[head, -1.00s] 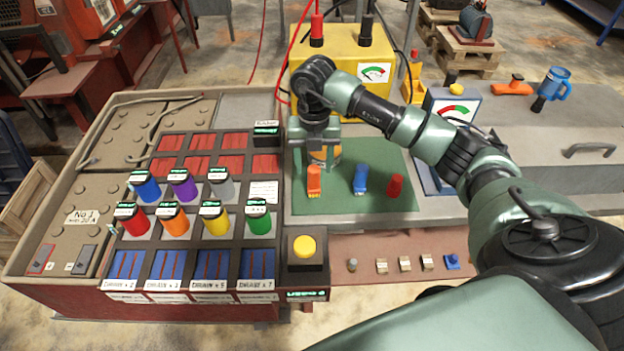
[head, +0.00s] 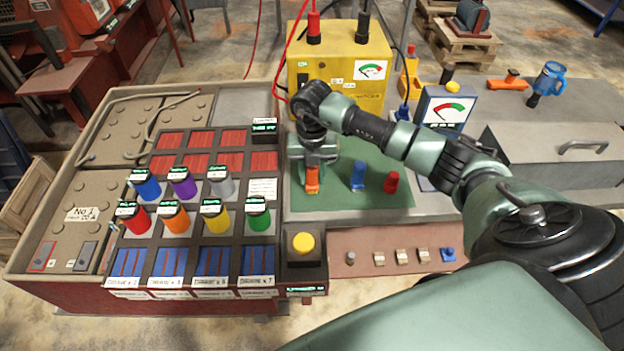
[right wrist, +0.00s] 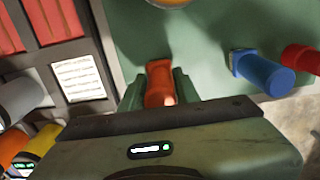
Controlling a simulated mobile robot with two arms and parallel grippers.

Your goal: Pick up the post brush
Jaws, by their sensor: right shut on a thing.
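The orange upright piece that I take as the post brush (head: 312,181) stands on the green mat (head: 380,199), left of a blue piece and a red piece. My right gripper (head: 317,166) has come down over it and is shut on it. The right wrist view shows the orange post brush (right wrist: 159,80) between the two green fingers of my right gripper (right wrist: 157,92). Its lower part is hidden there by the gripper body. I cannot tell whether it still touches the mat. My left gripper is not in view.
A blue piece (head: 358,175) and a red piece (head: 391,182) stand close on the right. The tray with several coloured cylinders (head: 258,220) lies left. A yellow box (head: 342,75) with cables stands behind. A yellow button (head: 303,243) sits in front.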

